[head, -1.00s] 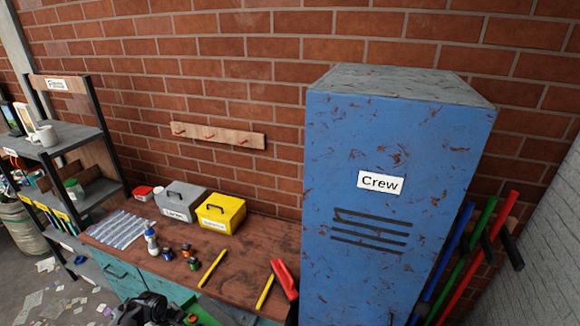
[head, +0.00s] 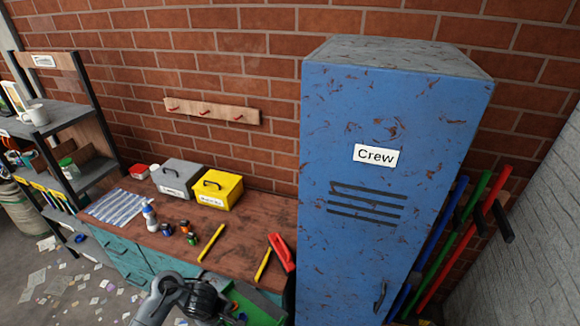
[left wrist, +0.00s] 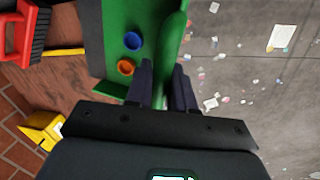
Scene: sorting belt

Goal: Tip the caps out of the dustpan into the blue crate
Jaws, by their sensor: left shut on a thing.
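The green dustpan (head: 250,300) shows at the bottom of the head view, partly hidden by my left arm. In the left wrist view the dustpan (left wrist: 115,75) holds a blue cap (left wrist: 133,41) and an orange cap (left wrist: 125,67). My left gripper (left wrist: 164,75) is shut on the dustpan along its raised green side; the exact grip is partly hidden by the fingers. In the head view the left wrist (head: 195,297) is at the bottom edge, in front of the bench. My right gripper is not in view. I see no blue crate.
The wooden bench (head: 150,232) carries yellow markers, small bottles, a grey box (head: 178,178) and a yellow box (head: 217,190). A red brush (head: 281,252) lies near the bench's right end. A blue locker (head: 440,140) stands right of it. Papers litter the floor.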

